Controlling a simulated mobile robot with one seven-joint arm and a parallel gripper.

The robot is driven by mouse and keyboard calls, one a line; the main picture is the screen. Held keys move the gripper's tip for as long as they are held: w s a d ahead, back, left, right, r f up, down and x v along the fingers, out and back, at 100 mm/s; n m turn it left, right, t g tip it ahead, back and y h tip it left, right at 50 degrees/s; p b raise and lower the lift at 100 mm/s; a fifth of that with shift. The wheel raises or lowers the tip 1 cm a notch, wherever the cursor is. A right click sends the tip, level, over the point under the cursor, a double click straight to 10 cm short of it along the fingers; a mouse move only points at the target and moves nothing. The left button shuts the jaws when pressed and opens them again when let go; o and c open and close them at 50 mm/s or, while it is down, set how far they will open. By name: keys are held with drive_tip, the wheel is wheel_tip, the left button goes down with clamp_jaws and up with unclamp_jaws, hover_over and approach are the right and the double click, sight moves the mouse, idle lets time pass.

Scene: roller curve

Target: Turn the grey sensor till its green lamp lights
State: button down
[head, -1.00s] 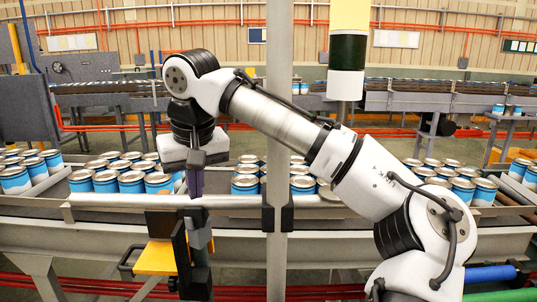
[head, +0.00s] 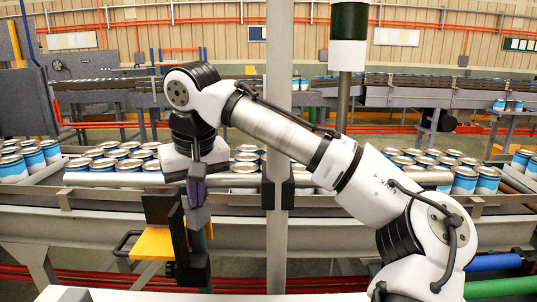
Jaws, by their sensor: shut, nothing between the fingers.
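The grey sensor (head: 198,216) is a small grey block at the upper end of a dark upright mount, left of the grey post in the head view. No lit green lamp shows on it. My gripper (head: 197,190) points down right above the sensor, with its dark purple fingers shut and empty. The fingertips overlap the sensor's top in the picture; I cannot tell whether they touch it. A black bracket (head: 178,238) stands just left of the sensor and partly hides its mount.
A grey upright post (head: 277,235) stands close to the right of the gripper. A yellow plate (head: 153,243) lies left of the bracket. Behind runs a roller conveyor (head: 380,210) with several blue and white cans. A dark green and white stack-light column (head: 348,40) rises behind the arm.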

drive_tip(key=shift+w+a+p, duration=0.1)
drive_tip(key=shift+w+p, duration=0.25)
drive_tip(key=shift+w, duration=0.05)
idle(0.4)
drive_tip(key=shift+w+d+r+p, duration=0.25)
drive_tip(key=shift+d+p, duration=0.35)
drive_tip(key=shift+p, duration=1)
drive_tip(key=shift+w+d+f+p, duration=0.1)
drive_tip(key=shift+w+d+p, duration=0.1)
drive_tip(key=shift+d+p, duration=0.25)
drive_tip(key=shift+a, duration=0.1)
drive_tip(key=p+v, duration=0.1)
drive_tip(key=v, duration=0.1)
drive_tip(key=p+v, duration=0.1)
drive_tip(key=p, duration=0.1)
drive_tip(key=p+v, duration=0.2)
drive_tip(key=shift+w+a+r, duration=0.2)
drive_tip(key=shift+r, duration=0.2)
drive_tip(key=shift+d, duration=0.15)
